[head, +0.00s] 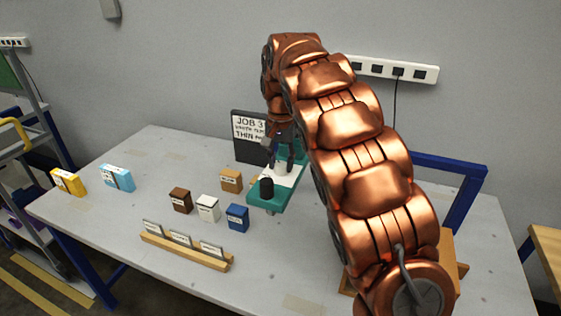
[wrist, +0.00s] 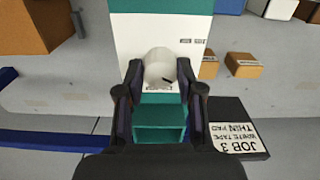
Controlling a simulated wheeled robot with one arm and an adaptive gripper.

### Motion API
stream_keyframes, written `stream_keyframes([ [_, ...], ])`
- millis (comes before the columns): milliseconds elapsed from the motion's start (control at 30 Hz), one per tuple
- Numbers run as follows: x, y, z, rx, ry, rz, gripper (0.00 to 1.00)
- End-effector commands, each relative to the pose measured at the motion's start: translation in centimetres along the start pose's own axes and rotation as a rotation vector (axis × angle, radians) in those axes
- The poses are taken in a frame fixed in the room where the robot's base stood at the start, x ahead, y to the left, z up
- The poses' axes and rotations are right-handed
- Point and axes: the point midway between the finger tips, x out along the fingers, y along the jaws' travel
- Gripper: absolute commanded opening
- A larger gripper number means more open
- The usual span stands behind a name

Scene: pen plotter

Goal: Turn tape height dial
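A teal device (head: 262,200) with a white top plate (head: 290,179) stands on the table. A white round dial (wrist: 159,68) with a small dark mark sits on this plate in the wrist view. My gripper (wrist: 160,70) points down over the plate, one dark finger on each side of the dial. The fingers look spread, with narrow gaps beside the dial; firm contact cannot be made out. In the head view my gripper (head: 282,162) is over the plate and the dial is mostly hidden. A black knob (head: 266,188) stands at the device's near end.
A job card (head: 250,130) reading "JOB 3, WHITE TAPE, THIN PAD" stands behind. Brown (head: 180,201), white (head: 207,208), blue (head: 237,217) and tan (head: 231,181) boxes stand left of the device. A wooden rack (head: 185,250) holds labelled cards.

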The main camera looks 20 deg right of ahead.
Motion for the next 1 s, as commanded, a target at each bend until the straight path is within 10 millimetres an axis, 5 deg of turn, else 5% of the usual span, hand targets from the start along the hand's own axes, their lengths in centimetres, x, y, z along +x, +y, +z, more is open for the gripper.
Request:
stream_keyframes([
  [233,-0.1,0.0,0.0,0.000,0.002,-0.001,0.62],
  [633,-0.4,-0.1,0.0,0.000,0.001,-0.001,0.62],
  [1000,-4.5,-0.2,-0.1,-0.002,0.005,-0.003,0.62],
])
